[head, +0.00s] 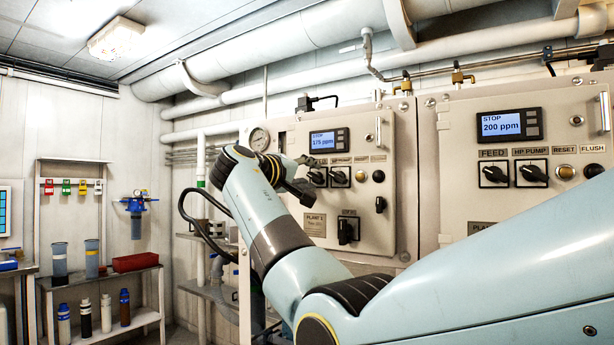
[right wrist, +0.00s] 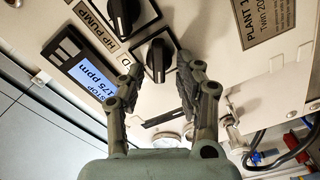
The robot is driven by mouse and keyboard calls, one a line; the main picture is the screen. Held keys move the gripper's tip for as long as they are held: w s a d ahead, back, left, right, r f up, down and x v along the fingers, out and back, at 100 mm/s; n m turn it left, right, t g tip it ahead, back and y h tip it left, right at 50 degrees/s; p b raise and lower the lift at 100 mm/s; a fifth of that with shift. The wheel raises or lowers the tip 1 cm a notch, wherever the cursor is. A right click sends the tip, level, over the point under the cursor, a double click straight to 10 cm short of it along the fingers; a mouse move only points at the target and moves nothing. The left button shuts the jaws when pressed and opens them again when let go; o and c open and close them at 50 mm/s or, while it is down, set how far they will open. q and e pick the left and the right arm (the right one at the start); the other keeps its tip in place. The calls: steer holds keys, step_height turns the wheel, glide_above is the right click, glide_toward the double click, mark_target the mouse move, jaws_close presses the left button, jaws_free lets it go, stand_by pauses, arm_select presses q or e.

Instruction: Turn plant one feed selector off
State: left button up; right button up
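The plant one feed selector is a black rotary knob on the upper panel of the plant one cabinet, left of the HP pump knob (head: 339,177). In the head view the feed selector (head: 317,177) shows just right of my right gripper (head: 306,162). In the right wrist view the feed selector (right wrist: 158,60) sits between the fingertips of my right gripper (right wrist: 161,66). The fingers are open, one on each side; I cannot tell whether either touches the knob. The HP pump knob also shows in that view (right wrist: 124,13). My left gripper is not in view.
The plant one display (head: 327,140) reads STOP, 175 ppm. A pressure gauge (head: 259,139) and pipes are left of the cabinet. The plant two panel, with its own feed knob (head: 494,176), is to the right. A lower black selector (head: 347,231) sits below.

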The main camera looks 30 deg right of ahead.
steer(key=v, duration=1.2)
steer(key=shift+f, duration=0.1)
steer(key=s+d+f+n+y, duration=0.1)
steer(key=s+d+f+n, duration=0.15)
steer(key=f, duration=1.15)
steer(key=s+d+f+n+y, duration=0.1)
steer(key=f+n, duration=0.2)
steer(key=f, duration=1)
steer(key=s+f+n+g+y, duration=0.15)
steer(key=s+f, duration=0.35)
steer(key=f, duration=0.8)
steer(key=s+f+n+y, duration=0.25)
steer(key=s+f, duration=0.35)
steer(key=f, duration=0.7)
steer(key=s+f+g+y, duration=0.2)
steer(key=s+f, duration=0.7)
steer(key=f, duration=0.2)
steer(key=s+a+f+m+y, duration=0.1)
steer(key=s+f, duration=0.5)
steer(key=s, duration=0.6)
steer(key=s+a+f+m+g+y, duration=0.1)
steer(key=s+f+m+y, duration=0.3)
steer(key=s, duration=0.9)
steer(key=s+a+f+m+g+y, duration=0.1)
steer(key=s+f+m+y, duration=0.1)
steer(key=s+f, duration=0.7)
steer(key=s, duration=0.4)
steer(key=shift+m+y, duration=0.3)
steer(key=shift+m, duration=0.05)
